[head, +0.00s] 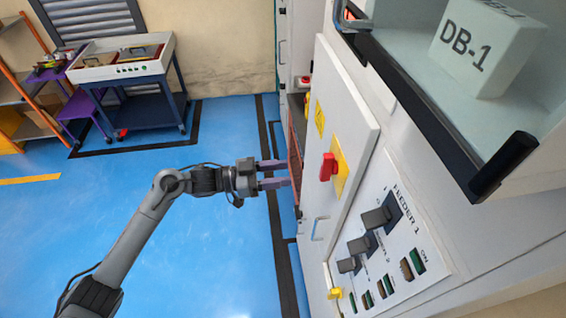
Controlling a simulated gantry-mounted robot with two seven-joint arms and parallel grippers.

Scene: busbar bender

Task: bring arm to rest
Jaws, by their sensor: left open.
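My left arm reaches up from the lower left of the head view. My left gripper (274,174) is open, with its two purple-grey fingers apart and pointing right. No object shows between the fingers. The fingertips appear close to the left side of the large light cabinet (348,112); I cannot tell whether they touch it. My right gripper is not in view.
The cabinet carries a red switch (328,166) and a FEEDER 1 panel (385,245). A glass-fronted compartment (440,80) holds a white DB-1 box (487,45). A blue cart (122,75) and a purple stand (80,105) are at upper left. The blue floor (60,220) is clear at left.

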